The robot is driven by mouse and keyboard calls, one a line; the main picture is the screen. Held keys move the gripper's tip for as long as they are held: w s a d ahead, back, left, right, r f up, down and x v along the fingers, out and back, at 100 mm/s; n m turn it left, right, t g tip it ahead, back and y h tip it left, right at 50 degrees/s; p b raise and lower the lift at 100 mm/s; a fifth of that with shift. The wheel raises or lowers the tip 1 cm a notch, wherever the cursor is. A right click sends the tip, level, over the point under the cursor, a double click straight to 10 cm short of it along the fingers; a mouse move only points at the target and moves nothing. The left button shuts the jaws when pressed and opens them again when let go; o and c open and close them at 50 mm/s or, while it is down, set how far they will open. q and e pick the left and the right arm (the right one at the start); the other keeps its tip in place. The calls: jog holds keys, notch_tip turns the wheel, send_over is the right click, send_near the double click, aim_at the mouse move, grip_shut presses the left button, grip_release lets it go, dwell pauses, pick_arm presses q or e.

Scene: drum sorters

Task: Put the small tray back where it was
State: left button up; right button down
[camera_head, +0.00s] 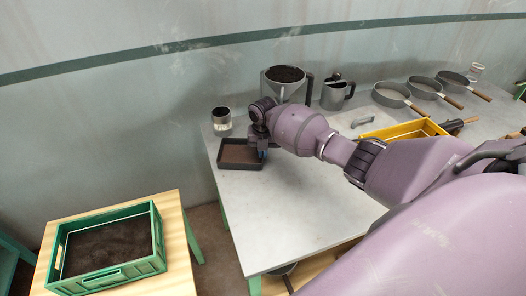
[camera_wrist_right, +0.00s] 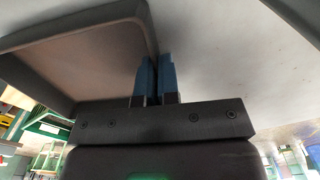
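The small tray (camera_head: 228,153) is dark with a brown inner floor and lies at the left end of the grey table, level as far as I can tell. In the right wrist view the tray (camera_wrist_right: 75,50) fills the upper left. My right gripper (camera_head: 263,153) is at the tray's right side. Its two blue fingers (camera_wrist_right: 156,80) stand close together on either side of the tray's wall, shut on it. Whether the tray touches the tabletop is not clear. My left gripper is not in view.
The grey table (camera_head: 270,225) is clear in front. Behind the tray stand a soil-filled jar (camera_head: 222,126) and a hopper of dark soil (camera_head: 285,96). A metal jug (camera_head: 335,95), several sieves (camera_head: 392,95) and a yellow tray (camera_head: 385,134) are farther right. A green crate (camera_head: 110,275) sits on a wooden stand lower left.

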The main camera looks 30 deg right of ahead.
jog(key=shift+f, duration=0.15)
jog(key=c, duration=1.4)
grip_release()
jog(key=shift+o, duration=0.2)
jog(key=shift+r, duration=0.6)
notch_tip(320, 180, up, 6)
jog(key=shift+f+p, duration=0.1)
jog(key=shift+p, duration=0.35)
jog(key=shift+r, duration=0.45)
jog(key=shift+a, duration=0.1)
